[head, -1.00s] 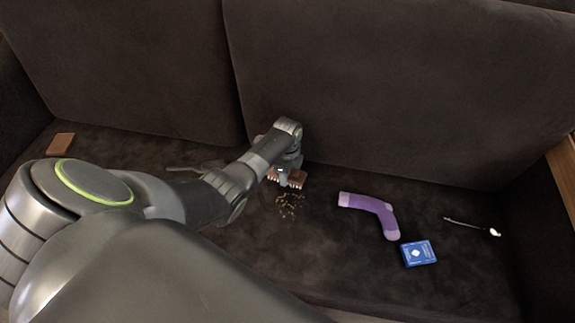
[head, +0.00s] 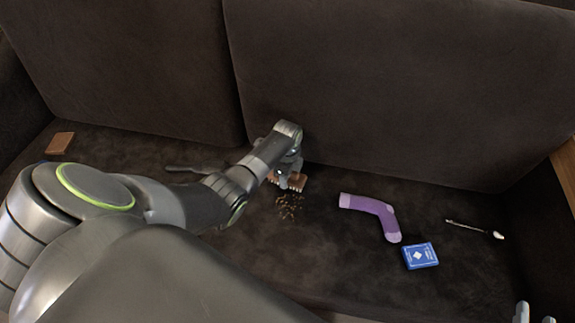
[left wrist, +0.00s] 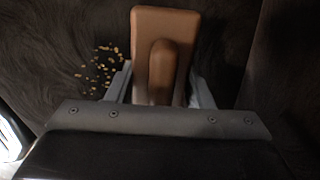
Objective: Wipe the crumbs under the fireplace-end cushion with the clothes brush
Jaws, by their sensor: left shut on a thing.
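My left gripper (head: 286,172) is shut on a brown clothes brush (head: 299,182), just above or on the dark seat near the foot of the back cushions; contact is unclear. The brush body (left wrist: 165,50) fills the space between the fingers in the left wrist view. Tan crumbs (head: 289,207) lie scattered just in front of the brush; they also show left of it in the left wrist view (left wrist: 104,68). Two back cushions (head: 400,90) lean behind the seat. Two grey tips of my right gripper (head: 535,314) show apart at the bottom right edge.
A purple sock-like thing (head: 370,213), a blue box (head: 420,255) and a thin spoon-like item (head: 474,229) lie on the seat at right. A brown block (head: 60,143) lies far left. A dark grey item (head: 190,168) is partly behind my left arm.

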